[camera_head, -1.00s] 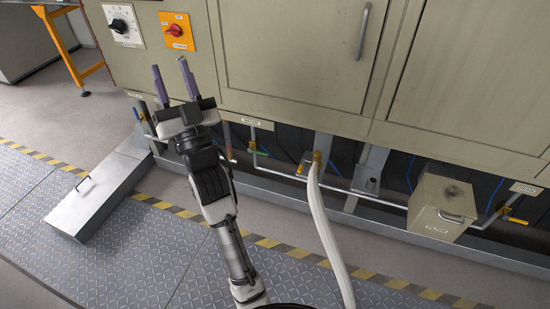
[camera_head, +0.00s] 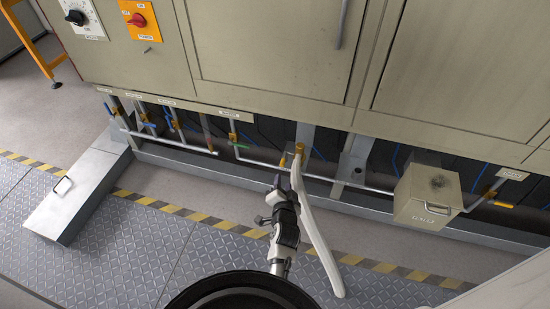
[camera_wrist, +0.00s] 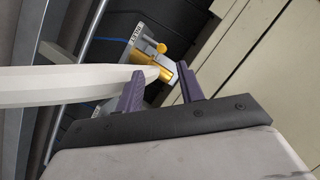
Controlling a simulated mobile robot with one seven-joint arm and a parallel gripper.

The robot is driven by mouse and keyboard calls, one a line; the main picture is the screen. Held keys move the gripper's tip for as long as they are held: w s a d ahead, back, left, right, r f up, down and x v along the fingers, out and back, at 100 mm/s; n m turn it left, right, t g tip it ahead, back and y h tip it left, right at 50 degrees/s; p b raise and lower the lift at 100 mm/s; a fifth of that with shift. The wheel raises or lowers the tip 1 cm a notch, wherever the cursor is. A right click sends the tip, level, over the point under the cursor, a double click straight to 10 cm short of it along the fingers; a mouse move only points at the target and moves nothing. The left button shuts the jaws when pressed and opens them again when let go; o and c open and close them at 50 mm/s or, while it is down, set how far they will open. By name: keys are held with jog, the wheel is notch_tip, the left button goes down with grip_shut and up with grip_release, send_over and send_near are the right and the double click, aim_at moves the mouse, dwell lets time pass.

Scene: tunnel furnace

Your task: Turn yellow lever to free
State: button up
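A yellow lever (camera_head: 283,160) shows beside the yellow fitting (camera_head: 299,169) at the top of a thick white hose (camera_head: 318,232). In the wrist view, a yellow part with a round knob (camera_wrist: 161,48) stands by a small labelled plate (camera_wrist: 137,33), whose text I cannot read surely. My gripper (camera_head: 278,182) is low in front of the cabinet, just left of the hose. In the wrist view, its two purple fingers (camera_wrist: 161,72) are apart with nothing clamped. The hose end and yellow fitting appear between or just beyond the fingertips; contact cannot be told.
Another yellow lever (camera_head: 501,204) is at the far right, past a beige box (camera_head: 428,200). Blue and green valve handles (camera_head: 236,140) line the pipes at left. A metal ramp-like cover (camera_head: 80,195) lies on the floor at left. The cabinet edge (camera_head: 250,120) overhangs the pipes.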

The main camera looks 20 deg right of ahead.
aim_at(282, 163)
jog(key=x, duration=1.3)
jog(key=shift+w+r, duration=0.15)
jog(key=shift+w, duration=0.05)
grip_shut()
